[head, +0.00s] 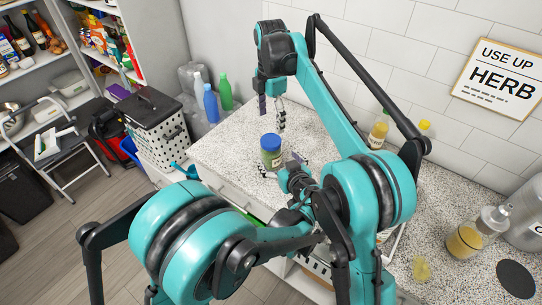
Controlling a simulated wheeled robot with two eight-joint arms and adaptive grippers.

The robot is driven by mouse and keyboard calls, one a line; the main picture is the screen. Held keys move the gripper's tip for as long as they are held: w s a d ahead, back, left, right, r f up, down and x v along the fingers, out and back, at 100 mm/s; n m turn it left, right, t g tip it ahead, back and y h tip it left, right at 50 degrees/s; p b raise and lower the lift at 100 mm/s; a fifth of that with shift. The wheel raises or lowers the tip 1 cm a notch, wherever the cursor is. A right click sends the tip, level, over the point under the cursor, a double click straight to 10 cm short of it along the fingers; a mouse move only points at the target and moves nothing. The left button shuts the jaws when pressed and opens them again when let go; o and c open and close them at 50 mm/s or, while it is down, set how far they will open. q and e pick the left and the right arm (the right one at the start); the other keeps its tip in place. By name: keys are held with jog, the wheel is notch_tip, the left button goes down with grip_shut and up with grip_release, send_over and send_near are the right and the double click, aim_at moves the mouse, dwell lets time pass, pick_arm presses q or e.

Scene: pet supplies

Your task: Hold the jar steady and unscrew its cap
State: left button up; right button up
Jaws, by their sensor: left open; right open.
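The jar (271,160) stands upright on the speckled counter, with a greenish body and a blue cap (270,142) on top. My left gripper (282,165) is low at the jar's near right side, with its fingers apart and pointing toward the jar. Whether a finger touches the jar is too small to tell. My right gripper (272,110) hangs above and slightly behind the jar, fingers pointing down, open and empty, with a gap over the cap.
The counter (225,150) is clear left of the jar. Blue (211,104) and green bottles (226,92) stand beyond its left end. A yellow bottle (378,130) stands by the wall, behind my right arm. A dispenser with yellow contents (464,240) stands at the right.

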pick_arm(q)
jog(key=x, duration=0.6)
jog(key=shift+w+a+f, duration=0.1)
jog(key=shift+w+a, duration=0.05)
jog(key=shift+w, duration=0.1)
